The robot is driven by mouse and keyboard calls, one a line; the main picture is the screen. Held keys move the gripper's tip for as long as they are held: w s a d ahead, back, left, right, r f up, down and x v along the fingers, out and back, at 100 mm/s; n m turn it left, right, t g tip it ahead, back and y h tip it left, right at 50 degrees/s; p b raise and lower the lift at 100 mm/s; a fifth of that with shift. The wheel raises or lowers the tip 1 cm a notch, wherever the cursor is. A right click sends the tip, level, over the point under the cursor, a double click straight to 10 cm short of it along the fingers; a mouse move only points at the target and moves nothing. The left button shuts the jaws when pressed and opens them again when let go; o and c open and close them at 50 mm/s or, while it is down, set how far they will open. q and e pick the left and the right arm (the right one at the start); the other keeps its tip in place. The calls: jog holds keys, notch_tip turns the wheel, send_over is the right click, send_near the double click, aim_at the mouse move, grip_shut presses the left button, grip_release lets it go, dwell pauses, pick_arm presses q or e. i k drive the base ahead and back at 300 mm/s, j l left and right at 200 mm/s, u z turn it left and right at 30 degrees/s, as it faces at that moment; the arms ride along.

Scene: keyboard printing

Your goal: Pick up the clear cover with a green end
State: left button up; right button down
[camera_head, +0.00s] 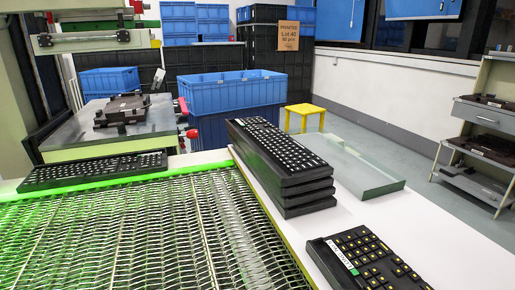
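A clear, flat cover (350,163) lies on the white table (412,217), right of a stack of black keyboards (285,168). It is see-through, and its near right edge looks greenish. The stack stands close along its left side and hides part of that side. Neither of my grippers shows in the head view.
A single black keyboard (365,262) lies at the table's front. A wire mesh conveyor (140,235) fills the lower left, with another keyboard (95,171) at its far end. Blue crates (228,90) and a yellow stool (304,111) stand behind.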

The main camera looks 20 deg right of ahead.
aim_at(365, 177)
jog(key=l+z, duration=0.1)
jog(key=z, duration=1.45)
jog(key=k+l, duration=0.05)
